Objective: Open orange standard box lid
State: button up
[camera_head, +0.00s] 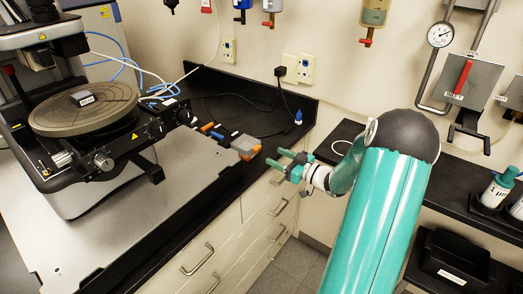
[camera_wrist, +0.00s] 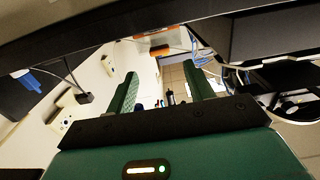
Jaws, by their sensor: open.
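A stylus profiler with a round stage (camera_head: 85,110) stands on a grey plate at left. A small grey block (camera_head: 83,98) lies on the stage. Drawers (camera_head: 200,262) are below the bench. A black shelf with bottles (camera_head: 497,187) is at right. Cables run along the back.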

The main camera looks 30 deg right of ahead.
aim_at(259, 148)
jog(key=x, duration=0.7)
jog(key=shift+c, duration=0.4)
grip_shut()
